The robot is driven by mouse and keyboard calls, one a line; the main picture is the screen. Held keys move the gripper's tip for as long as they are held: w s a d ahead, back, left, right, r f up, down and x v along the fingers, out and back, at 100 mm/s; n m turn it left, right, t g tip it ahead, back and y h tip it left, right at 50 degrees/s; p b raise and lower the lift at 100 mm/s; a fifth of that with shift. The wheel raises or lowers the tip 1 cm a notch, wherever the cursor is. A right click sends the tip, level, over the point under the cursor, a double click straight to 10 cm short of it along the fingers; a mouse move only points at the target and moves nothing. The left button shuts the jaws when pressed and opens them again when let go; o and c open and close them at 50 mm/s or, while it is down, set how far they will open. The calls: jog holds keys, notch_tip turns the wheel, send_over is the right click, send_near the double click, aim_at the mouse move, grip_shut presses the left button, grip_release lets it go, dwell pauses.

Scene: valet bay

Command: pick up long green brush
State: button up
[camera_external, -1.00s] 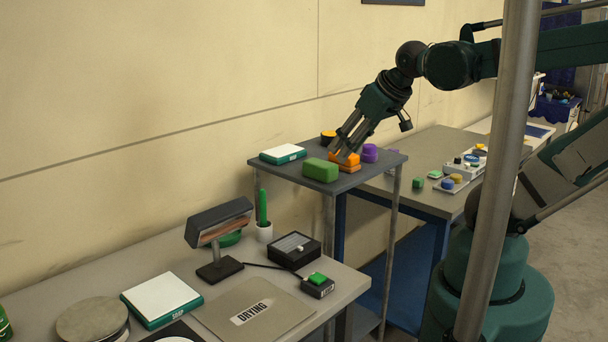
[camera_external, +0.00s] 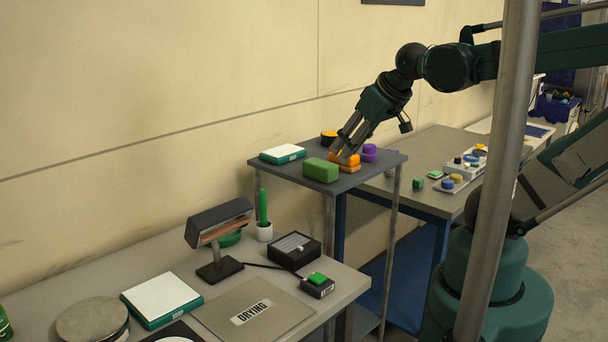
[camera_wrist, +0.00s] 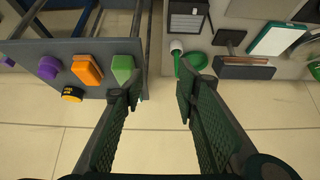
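The long green brush (camera_external: 320,170) is a green block lying at the front left of the grey raised shelf. In the wrist view the green brush (camera_wrist: 122,68) is at the shelf's edge, just left of and beyond my left finger, whose tip partly covers it. My gripper (camera_external: 342,152) is over the shelf, its fingers pointing down and to the left, overlapping the orange brush (camera_external: 346,166) in the outside view. In the wrist view my gripper (camera_wrist: 157,88) is open, with a wide empty gap between its fingers. It is not around the green brush.
Purple (camera_external: 370,153) and yellow-black (camera_external: 328,137) pieces and a white-green box (camera_external: 283,154) share the shelf. A white cup (camera_external: 264,233) with an upright green stick (camera_external: 263,206), a lamp (camera_external: 218,222) and other boxes stand on the lower bench. A pole crosses the outside view.

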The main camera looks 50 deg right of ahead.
notch_tip(320, 180, down, 10)
jog(key=b, duration=1)
jog(key=w+d+f+h+b, duration=0.1)
jog(key=w+f+h+b, duration=0.2)
jog(key=w, duration=0.6)
jog(key=m+t+h+b, duration=0.5)
jog(key=t+b, duration=0.2)
jog(key=t, duration=0.2)
send_near(263, 196)
jog(key=shift+x, duration=0.8)
jog(key=shift+w, duration=0.1)
jog(key=shift+x, duration=1.25)
